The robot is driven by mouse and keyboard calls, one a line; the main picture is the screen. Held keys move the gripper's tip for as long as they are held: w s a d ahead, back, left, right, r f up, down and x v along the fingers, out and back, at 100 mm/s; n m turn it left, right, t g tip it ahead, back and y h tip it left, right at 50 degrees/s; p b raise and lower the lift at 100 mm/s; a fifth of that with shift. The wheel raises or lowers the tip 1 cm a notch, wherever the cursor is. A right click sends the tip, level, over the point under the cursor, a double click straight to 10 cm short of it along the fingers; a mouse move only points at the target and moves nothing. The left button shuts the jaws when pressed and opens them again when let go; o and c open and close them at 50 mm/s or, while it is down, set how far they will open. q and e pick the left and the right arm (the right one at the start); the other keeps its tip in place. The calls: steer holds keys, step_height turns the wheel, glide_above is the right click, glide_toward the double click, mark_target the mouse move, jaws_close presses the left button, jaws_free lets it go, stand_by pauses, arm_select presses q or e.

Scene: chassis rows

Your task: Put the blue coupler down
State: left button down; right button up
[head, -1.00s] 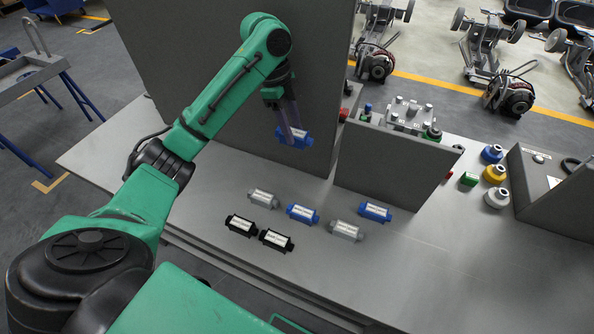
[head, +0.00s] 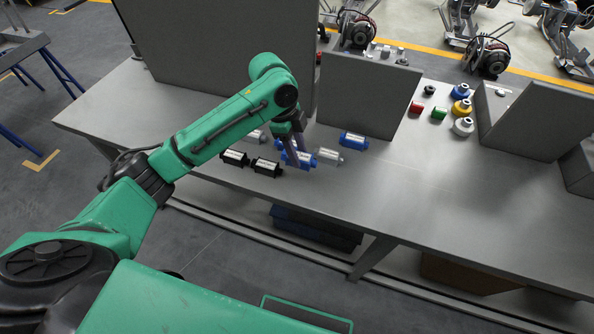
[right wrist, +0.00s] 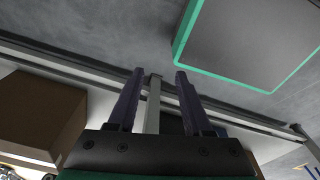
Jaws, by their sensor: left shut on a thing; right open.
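My left gripper (head: 297,150) is shut on a blue coupler (head: 298,159), low over the front part of the grey table among other couplers. I cannot tell whether the held coupler touches the table. Another blue coupler (head: 353,140) lies to the right. A further blue one seen earlier on the table is largely hidden behind the gripper. Two black couplers (head: 235,158) (head: 265,167) lie to the left of the held one. A grey-white coupler (head: 328,156) lies close on its right, another (head: 255,136) behind left. My right gripper (right wrist: 160,72) is open and empty.
A tall grey panel (head: 210,45) and a lower grey panel (head: 365,95) stand behind the couplers. Red, green, yellow, blue and white parts (head: 462,107) stand at the back right. The table (head: 430,185) is clear to the right. A brown box (right wrist: 38,115) shows in the right wrist view.

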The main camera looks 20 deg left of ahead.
arm_select(q)
steer(key=f, duration=0.5)
steer(key=shift+s, duration=0.25)
step_height(320, 180, down, 3)
steer(key=shift+w+r, duration=0.1)
steer(key=shift+w, duration=0.05)
arm_select(e)
steer(key=shift+s+d+r, duration=0.15)
steer(key=shift+s+d, duration=0.05)
steer(key=shift+s, duration=0.35)
steer(key=shift+s+d+r, duration=0.1)
steer(key=shift+s+d, duration=0.05)
steer(key=shift+s, duration=0.4)
arm_select(q)
steer(key=shift+f, duration=0.3)
steer(key=shift+c, duration=2.1)
jaws_free()
arm_select(e)
steer(key=shift+w, duration=0.1)
arm_select(q)
steer(key=v, duration=1.2)
steer(key=shift+r, duration=0.2)
arm_select(e)
steer(key=shift+f, duration=0.45)
